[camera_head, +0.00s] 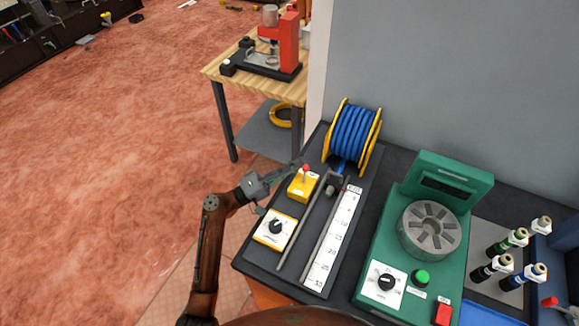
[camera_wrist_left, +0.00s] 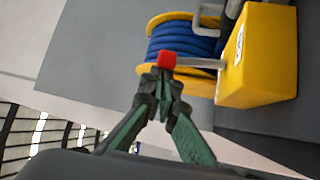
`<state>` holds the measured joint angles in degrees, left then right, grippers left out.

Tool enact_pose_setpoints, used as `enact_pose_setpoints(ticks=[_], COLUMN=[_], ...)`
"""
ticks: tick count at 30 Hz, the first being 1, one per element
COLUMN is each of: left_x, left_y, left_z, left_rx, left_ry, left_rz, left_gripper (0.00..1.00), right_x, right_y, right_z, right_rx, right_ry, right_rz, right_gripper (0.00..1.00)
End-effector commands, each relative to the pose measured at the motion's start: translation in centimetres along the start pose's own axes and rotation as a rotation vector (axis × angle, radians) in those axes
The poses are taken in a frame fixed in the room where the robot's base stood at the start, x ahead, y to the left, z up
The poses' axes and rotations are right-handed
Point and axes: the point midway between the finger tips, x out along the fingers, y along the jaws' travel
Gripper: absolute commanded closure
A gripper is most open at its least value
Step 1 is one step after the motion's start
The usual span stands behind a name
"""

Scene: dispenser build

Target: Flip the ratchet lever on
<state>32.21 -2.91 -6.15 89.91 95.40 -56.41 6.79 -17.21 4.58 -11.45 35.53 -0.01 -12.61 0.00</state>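The ratchet lever is a thin metal rod (camera_wrist_left: 200,63) with a red knob (camera_head: 306,168), on a yellow box (camera_head: 302,188) on the dark bench board. In the left wrist view the yellow box (camera_wrist_left: 258,65) is at the upper right, and the rod sticks out leftward to the red knob (camera_wrist_left: 166,60). My left gripper (camera_head: 297,167) reaches in from the left to the knob. In the left wrist view its fingertips (camera_wrist_left: 160,80) are together, right at the knob's lower edge. I cannot tell whether they touch it. My right gripper is not in view.
A blue hose reel (camera_head: 354,134) stands behind the box. A dial box (camera_head: 274,229), dark rails and a white ruler (camera_head: 332,240) lie in front. A green machine (camera_head: 409,250) stands to the right. A grey wall (camera_head: 450,75) closes the back.

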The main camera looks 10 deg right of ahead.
Motion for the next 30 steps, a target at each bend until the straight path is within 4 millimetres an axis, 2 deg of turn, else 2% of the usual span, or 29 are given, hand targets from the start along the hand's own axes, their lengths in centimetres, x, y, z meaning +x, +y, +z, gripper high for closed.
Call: enact_pose_setpoints(ticks=[1,7,14,22,26,30], left_x=[-0.1,-0.5,-1.3,-1.4,-2.8,-5.5], left_y=[-0.9,-0.1,0.5,0.6,0.4,0.3], left_z=[0.4,1.0,1.7,1.5,1.4,1.4], left_rx=[0.012,0.022,0.02,0.02,0.02,0.02], left_ry=[-0.003,-0.011,-0.012,-0.01,-0.007,-0.007], left_rz=[0.025,0.031,0.03,0.03,0.027,0.027], left_gripper=[1.0,1.0,1.0,1.0,1.0,1.0], right_x=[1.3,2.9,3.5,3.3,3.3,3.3], right_y=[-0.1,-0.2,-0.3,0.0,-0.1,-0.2], right_z=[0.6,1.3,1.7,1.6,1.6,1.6], right_rx=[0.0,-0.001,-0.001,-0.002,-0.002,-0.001], right_ry=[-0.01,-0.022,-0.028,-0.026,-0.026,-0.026], right_rz=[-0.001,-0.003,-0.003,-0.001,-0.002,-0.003], right_gripper=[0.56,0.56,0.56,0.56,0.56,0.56])
